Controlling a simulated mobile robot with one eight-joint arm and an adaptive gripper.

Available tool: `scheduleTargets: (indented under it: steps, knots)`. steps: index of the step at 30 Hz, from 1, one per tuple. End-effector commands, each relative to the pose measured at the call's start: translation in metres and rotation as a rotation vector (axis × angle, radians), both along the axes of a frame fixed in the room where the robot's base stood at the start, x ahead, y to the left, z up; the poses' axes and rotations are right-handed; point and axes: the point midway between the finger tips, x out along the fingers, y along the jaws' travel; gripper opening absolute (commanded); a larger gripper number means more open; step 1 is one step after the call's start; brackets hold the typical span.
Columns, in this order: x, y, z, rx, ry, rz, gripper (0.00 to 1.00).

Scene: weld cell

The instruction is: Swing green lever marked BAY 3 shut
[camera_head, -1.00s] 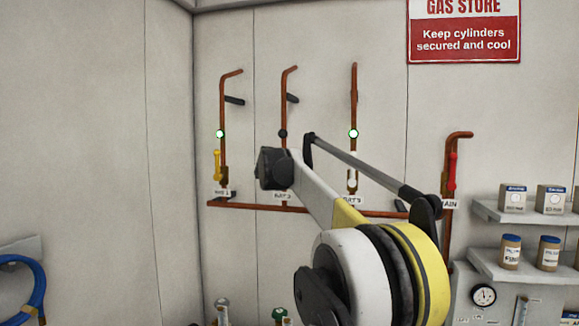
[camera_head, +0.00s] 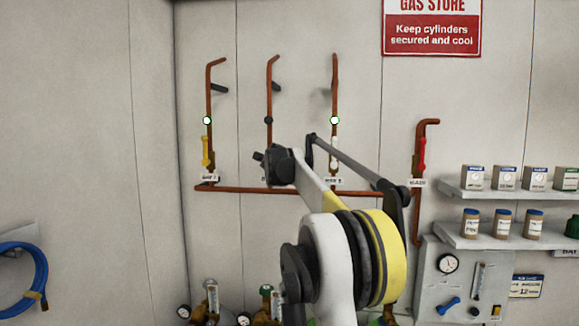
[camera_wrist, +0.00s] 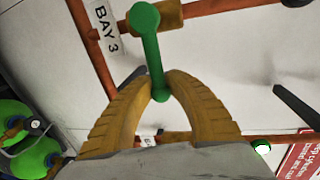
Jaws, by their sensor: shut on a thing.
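The green lever (camera_wrist: 150,45) is at the top middle of the wrist view, on a brass valve body (camera_wrist: 170,15) beside the white BAY 3 label (camera_wrist: 106,27). The lever stands roughly crosswise to its copper pipe. My gripper (camera_wrist: 162,85) has its yellow ribbed fingers closed around the lever's free end. In the head view the middle copper pipe (camera_head: 270,90) has a dark indicator (camera_head: 268,120). My arm hides the green lever and the fingers there.
A yellow lever (camera_head: 205,151) and a white lever (camera_head: 334,152) lie along the neighbouring pipes, with lit green indicators above. A red lever (camera_head: 422,152) is on the MAIN pipe. Shelves (camera_head: 520,193) and a gauge panel (camera_head: 440,275) stand right. Green cylinders (camera_wrist: 25,125) show in the wrist view.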

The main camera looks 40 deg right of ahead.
Motion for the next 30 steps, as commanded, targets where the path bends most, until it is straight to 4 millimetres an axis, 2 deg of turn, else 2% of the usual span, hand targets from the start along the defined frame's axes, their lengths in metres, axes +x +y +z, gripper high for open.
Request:
scheduleTargets:
  steps: [10, 11, 12, 13, 23, 26, 30]
  knots:
    - [0.0, 0.001, -0.003, 0.007, -0.002, -0.003, 0.0]
    - [0.0, 0.001, -0.003, 0.007, -0.002, -0.003, 0.21]
    - [0.0, 0.001, -0.003, 0.007, -0.002, -0.003, 0.33]
    - [0.0, 0.001, -0.003, 0.007, -0.002, -0.003, 0.37]
    - [-0.002, 0.002, -0.001, 0.003, -0.001, -0.002, 0.37]
    - [-0.007, 0.009, 0.001, 0.003, 0.0, 0.0, 0.37]
    - [-0.022, 0.029, 0.006, 0.004, -0.002, 0.0, 0.37]
